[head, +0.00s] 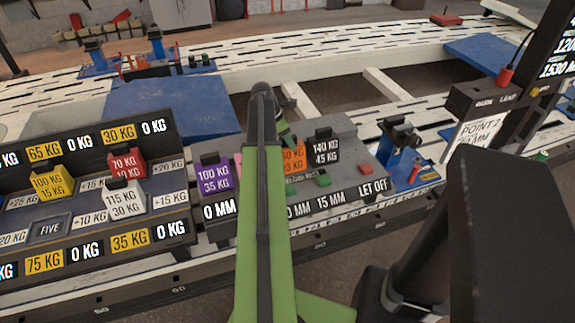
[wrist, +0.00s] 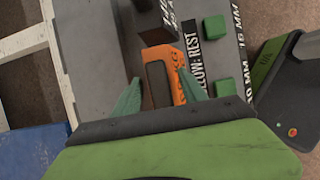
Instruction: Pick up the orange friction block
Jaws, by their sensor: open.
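The orange friction block (head: 294,160) stands on a grey tray (head: 350,150) on the bench, partly hidden behind my arm in the head view. In the wrist view the orange block (wrist: 177,90) shows its orange face and a dark top part. My gripper (wrist: 158,76) is open, its two green fingertips on either side of the block's near part in that view. Nothing is held. I cannot tell how far above the block the fingers are. In the head view a green fingertip shows just behind my arm.
A dark block (head: 325,151) marked 140 KG stands right of the orange one; a purple block (head: 214,178) stands left. Small green blocks (head: 322,178) lie on the tray. A blue device (head: 399,142) stands right. A board with yellow, red and white blocks (head: 124,198) is left.

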